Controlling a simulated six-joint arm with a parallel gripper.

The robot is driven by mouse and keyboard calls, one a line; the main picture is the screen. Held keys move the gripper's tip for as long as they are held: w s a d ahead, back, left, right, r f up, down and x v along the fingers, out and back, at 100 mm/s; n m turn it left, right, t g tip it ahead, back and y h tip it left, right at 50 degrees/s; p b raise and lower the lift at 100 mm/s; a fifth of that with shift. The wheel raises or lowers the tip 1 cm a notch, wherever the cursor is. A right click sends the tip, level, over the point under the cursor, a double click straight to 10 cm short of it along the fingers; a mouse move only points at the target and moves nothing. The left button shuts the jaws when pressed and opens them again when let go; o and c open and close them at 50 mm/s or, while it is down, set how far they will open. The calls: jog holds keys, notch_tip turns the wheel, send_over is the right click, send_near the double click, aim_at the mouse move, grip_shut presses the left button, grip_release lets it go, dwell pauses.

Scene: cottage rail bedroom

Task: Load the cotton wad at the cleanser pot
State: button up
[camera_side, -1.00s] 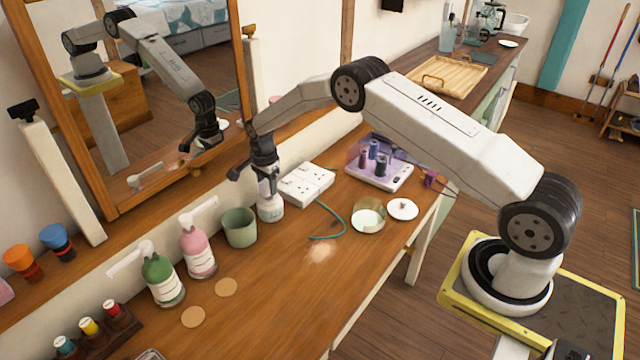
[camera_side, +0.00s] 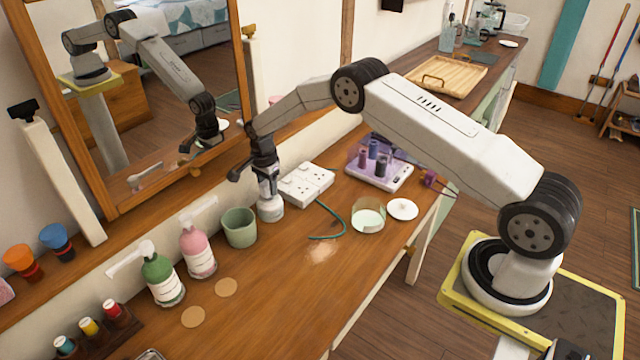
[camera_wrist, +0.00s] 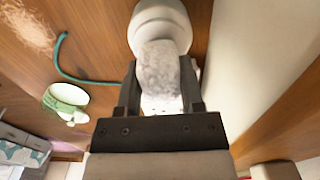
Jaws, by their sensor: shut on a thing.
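My gripper (camera_side: 266,186) points down at the white pot (camera_side: 270,211), apparently the cleanser pot, which stands on the dressing table by the wall. My jaws are shut on a pale, fuzzy cotton wad (camera_wrist: 158,72). In the wrist view the wad sits between my fingers (camera_wrist: 160,90) and overlaps the near side of the white pot (camera_wrist: 160,20). The side view shows the wad right over the pot's top. I cannot tell whether they touch, because my fingers and the wad cover that part.
A green cup (camera_side: 239,228) stands close left of the pot, with pink (camera_side: 197,252) and green (camera_side: 162,279) bottles beyond. A white socket block (camera_side: 307,184) with a green cord is close right. An open glass jar (camera_side: 368,216) and white disc (camera_side: 403,209) stand farther right.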

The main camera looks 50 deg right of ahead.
aim_at(268, 185)
jog(key=shift+f, duration=0.4)
dwell(0.8)
jog(key=shift+r, duration=0.1)
jog(key=shift+r, duration=3.45)
jog(key=shift+s+a+r+n, duration=0.45)
jog(key=shift+s+n, duration=0.1)
jog(key=shift+n, duration=0.15)
jog(key=s+a+r+n, duration=0.3)
jog(key=s+n, duration=0.5)
jog(key=s, duration=0.1)
jog(key=s+a+r+n, duration=0.3)
jog(key=s+n, duration=0.5)
jog(key=s, duration=0.1)
jog(key=shift+s+n, duration=0.3)
jog(key=shift+s, duration=0.05)
